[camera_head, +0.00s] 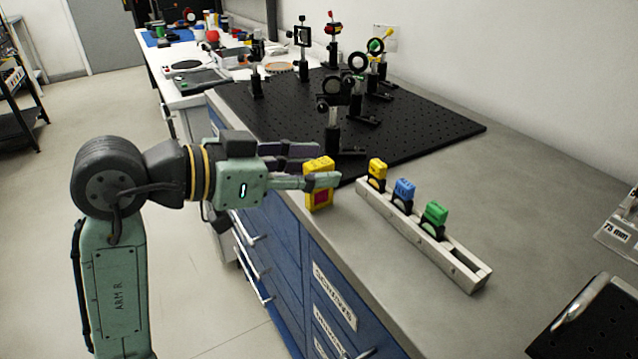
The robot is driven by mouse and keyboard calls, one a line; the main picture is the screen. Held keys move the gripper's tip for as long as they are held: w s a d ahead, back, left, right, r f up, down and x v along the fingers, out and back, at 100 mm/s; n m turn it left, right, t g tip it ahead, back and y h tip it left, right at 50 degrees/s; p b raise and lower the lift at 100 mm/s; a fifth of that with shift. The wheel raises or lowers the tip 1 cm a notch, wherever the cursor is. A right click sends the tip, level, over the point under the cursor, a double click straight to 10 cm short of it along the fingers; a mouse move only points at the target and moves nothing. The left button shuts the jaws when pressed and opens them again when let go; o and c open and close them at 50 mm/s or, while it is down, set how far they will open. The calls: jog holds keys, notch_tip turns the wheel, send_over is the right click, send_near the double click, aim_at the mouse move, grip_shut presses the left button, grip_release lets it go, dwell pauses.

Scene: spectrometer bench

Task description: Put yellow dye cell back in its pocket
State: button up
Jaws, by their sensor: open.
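A yellow block with a magenta window (319,199) stands upright at the front edge of the bench. My gripper (327,167) is open around its upper part, with one finger crossing in front and the other mostly hidden behind it. I cannot tell whether a finger touches it. A smaller-looking yellow cell (377,168) sits in the far end of a pale slotted rack (455,262), in a black holder. I cannot tell from this view which yellow piece is the dye cell meant. The rack lies to the right of my gripper.
A blue cell (404,188) and a green cell (435,212) sit in the same rack, whose near end looks empty. A black perforated board (440,127) with several optical mounts lies behind. Bare grey bench (540,215) lies right of the rack.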

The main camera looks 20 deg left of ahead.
jog(key=shift+c, duration=0.2)
grip_shut()
dwell(0.4)
